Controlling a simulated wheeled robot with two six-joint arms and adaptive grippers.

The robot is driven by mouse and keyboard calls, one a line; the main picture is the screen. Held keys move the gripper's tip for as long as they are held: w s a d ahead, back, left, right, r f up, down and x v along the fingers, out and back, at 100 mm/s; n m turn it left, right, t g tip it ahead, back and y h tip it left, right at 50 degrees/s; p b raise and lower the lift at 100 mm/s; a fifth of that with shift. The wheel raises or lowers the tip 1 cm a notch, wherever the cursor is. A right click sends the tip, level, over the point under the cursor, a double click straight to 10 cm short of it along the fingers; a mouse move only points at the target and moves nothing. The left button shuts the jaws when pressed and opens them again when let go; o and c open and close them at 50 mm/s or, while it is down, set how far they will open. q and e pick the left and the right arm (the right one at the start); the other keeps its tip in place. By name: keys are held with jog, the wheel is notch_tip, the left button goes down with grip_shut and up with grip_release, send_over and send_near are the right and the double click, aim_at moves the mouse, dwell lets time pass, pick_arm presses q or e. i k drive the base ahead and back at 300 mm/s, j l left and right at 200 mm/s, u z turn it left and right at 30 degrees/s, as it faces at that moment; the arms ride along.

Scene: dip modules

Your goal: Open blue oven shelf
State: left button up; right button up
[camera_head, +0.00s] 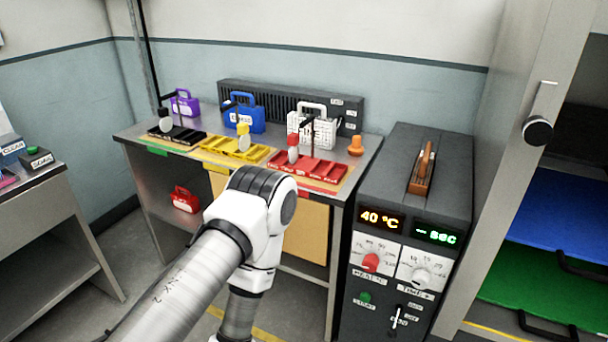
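The blue shelf (562,208) lies inside the tall grey cabinet at the right edge of the picture. A dark handle (585,268) shows at its front, and the right part of the shelf is cut off by the frame. The cabinet front is open here, so the shelf is visible. One white and grey arm of mine comes in from the lower left and bends down in the middle. Its gripper is out of the frame. My other gripper is not in view either.
A green shelf (545,290) lies below the blue one. A black knob (538,131) juts from the cabinet's frame. A dark control unit (405,200) with dials stands left of the cabinet. A workbench (135,133) with coloured trays stands behind my arm.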

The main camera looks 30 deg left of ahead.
aim_at(561, 214)
jog(key=i+l+z, duration=0.1)
jog(key=l+z, duration=0.15)
jog(key=z, duration=0.15)
jog(key=i+l+z, duration=0.1)
jog(key=l+z, duration=0.25)
jog(key=i+z, duration=0.15)
jog(key=z, duration=0.25)
